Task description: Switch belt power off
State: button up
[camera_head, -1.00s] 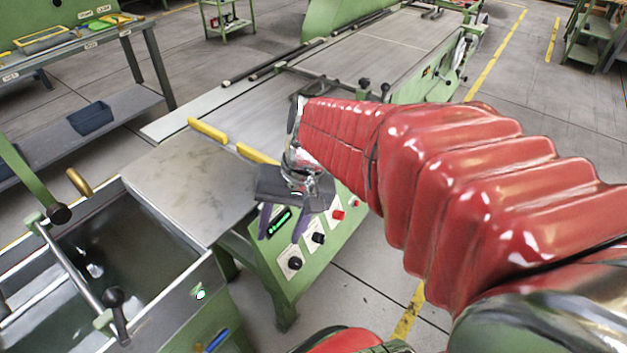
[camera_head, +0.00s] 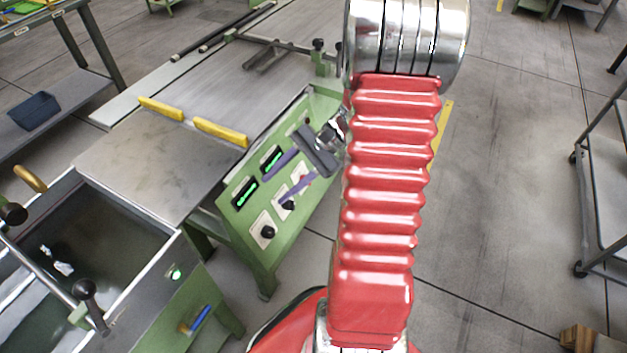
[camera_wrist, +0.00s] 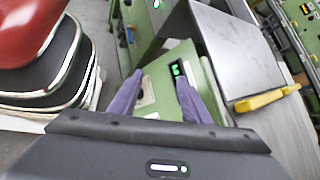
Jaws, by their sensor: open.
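The green control panel (camera_head: 233,215) is on the sloped side of the belt machine. I cannot read which is belt power. My gripper (camera_head: 272,190) is open and empty, its purple fingers over the panel from the right. Contact cannot be told. In the wrist view the open fingers (camera_wrist: 159,77) overlap the panel and a lit display (camera_wrist: 177,69); the knobs are not clear there.
Yellow bars (camera_head: 221,132) lie along the metal belt table (camera_head: 160,165). A green-framed tank (camera_head: 90,255) with lever handles stands at left. A grey cart (camera_head: 600,190) is at far right. Open floor lies right of my arm.

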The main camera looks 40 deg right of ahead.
jog(key=s+d+f+m+t+h, duration=0.1)
jog(key=s+d+f+m+t, duration=0.2)
jog(key=d+f+m+t, duration=0.3)
jog(key=s+d+f+m+t+h, duration=0.2)
jog(key=s+d+f+m+t, duration=0.2)
jog(key=d+f+m+t, duration=0.3)
jog(key=d+f+m, duration=0.3)
jog(key=d+f, duration=0.3)
jog(key=d, duration=0.2)
jog(key=shift+d+f+h, duration=0.15)
jog(key=shift+d+h, duration=0.15)
jog(key=x, duration=1.3)
jog(key=shift+w+r, duration=0.25)
jog(key=shift+w, duration=0.15)
jog(key=shift+a, duration=0.1)
jog(key=shift+c, duration=0.4)
